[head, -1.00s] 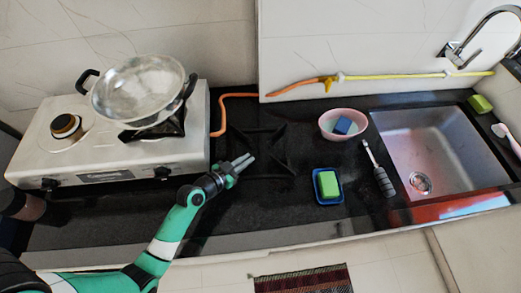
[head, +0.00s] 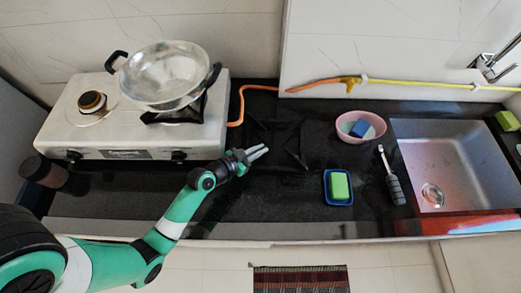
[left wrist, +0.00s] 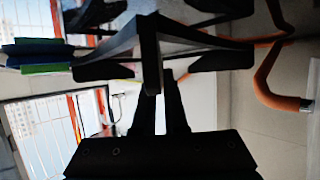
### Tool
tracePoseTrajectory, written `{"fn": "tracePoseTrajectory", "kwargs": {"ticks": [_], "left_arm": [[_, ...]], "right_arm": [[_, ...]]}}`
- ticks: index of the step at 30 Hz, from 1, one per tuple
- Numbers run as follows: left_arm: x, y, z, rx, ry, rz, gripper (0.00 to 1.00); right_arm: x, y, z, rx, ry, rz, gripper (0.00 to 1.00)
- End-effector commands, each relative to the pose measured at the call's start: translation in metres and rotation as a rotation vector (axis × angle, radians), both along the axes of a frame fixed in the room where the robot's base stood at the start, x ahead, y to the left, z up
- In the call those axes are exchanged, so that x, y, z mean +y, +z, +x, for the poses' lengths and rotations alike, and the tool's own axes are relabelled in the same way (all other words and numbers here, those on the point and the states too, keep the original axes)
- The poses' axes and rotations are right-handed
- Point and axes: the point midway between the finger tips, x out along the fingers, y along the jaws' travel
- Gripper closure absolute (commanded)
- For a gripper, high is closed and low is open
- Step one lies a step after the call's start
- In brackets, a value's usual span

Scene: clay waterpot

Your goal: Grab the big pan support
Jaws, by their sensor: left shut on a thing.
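The big pan support (head: 297,150) is a black metal frame with several arms on the black counter, right of the stove. It is hard to tell from the dark counter in the head view. My left gripper (head: 262,152) is at its left side, shut on one of its bars. In the left wrist view the support (left wrist: 150,38) fills the upper middle, with a bar between the fingers of my left gripper (left wrist: 160,98). I cannot tell whether the support is lifted. My right gripper is not in view.
A white stove (head: 135,138) with a metal pan (head: 168,72) stands at the left. An orange hose (head: 241,103) runs behind the support. A pink bowl (head: 361,127), a green sponge on a blue dish (head: 339,187), a brush (head: 394,188) and the sink (head: 450,165) are to the right.

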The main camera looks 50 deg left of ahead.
Motion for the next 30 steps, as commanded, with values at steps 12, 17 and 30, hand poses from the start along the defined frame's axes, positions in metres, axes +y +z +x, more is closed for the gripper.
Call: {"fn": "tracePoseTrajectory", "kwargs": {"ticks": [12,17,30], "left_arm": [[-0.081,0.088,-0.025,-0.006,-0.014,0.003,1.00],[-0.110,0.098,-0.034,-0.007,-0.014,0.003,1.00],[-0.134,0.109,-0.043,-0.008,-0.001,0.000,1.00]], "right_arm": [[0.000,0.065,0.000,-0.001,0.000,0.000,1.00],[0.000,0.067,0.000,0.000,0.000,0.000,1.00],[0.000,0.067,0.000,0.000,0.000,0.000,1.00]]}}
